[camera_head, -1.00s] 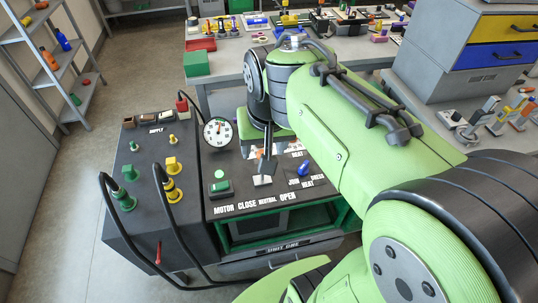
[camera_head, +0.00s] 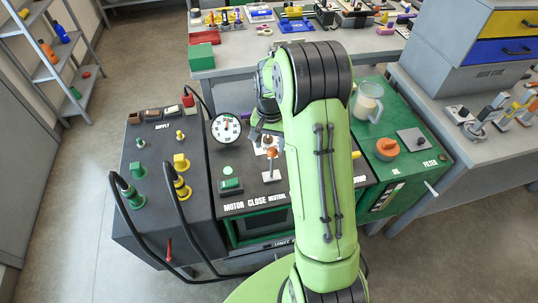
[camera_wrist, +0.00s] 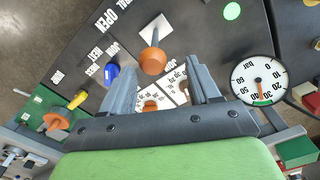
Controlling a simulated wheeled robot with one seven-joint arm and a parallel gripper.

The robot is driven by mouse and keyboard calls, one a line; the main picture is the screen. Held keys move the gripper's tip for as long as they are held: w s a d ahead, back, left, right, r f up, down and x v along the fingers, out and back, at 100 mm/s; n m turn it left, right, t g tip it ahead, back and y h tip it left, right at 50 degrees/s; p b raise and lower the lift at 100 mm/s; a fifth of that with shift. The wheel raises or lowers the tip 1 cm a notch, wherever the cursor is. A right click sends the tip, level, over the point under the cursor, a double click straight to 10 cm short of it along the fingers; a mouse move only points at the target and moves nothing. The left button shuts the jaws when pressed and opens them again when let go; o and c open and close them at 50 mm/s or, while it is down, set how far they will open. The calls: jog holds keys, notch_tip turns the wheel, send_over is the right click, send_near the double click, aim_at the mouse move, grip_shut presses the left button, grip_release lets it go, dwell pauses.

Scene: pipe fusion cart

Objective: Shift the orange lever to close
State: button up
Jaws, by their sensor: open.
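The lever with an orange knob (camera_head: 271,153) stands roughly upright from a white plate on the black panel, behind the CLOSE and NEUTRAL labels. In the wrist view its orange knob (camera_wrist: 153,60) appears just ahead of the fingertips, near the middle of the gap. The OPEN label lies to the left there. My gripper (camera_wrist: 160,66) is open and empty, with one grey finger on each side of the view. Contact with the lever cannot be seen. In the head view my gripper (camera_head: 262,138) is partly hidden by my arm, just behind the knob.
A round gauge (camera_head: 226,128) and a green button (camera_head: 230,184) stand left of the lever. Black hoses (camera_head: 189,222) arch over the left section. A green section (camera_head: 428,157) holds a jug (camera_head: 367,101) and an orange cap (camera_head: 387,147).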

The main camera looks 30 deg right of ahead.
aim_at(272, 156)
jog(key=f, duration=0.4)
jog(key=s+f, duration=0.1)
jog(key=f, duration=0.1)
jog(key=shift+b, duration=0.3)
jog(key=shift+w+r, duration=0.1)
grip_shut()
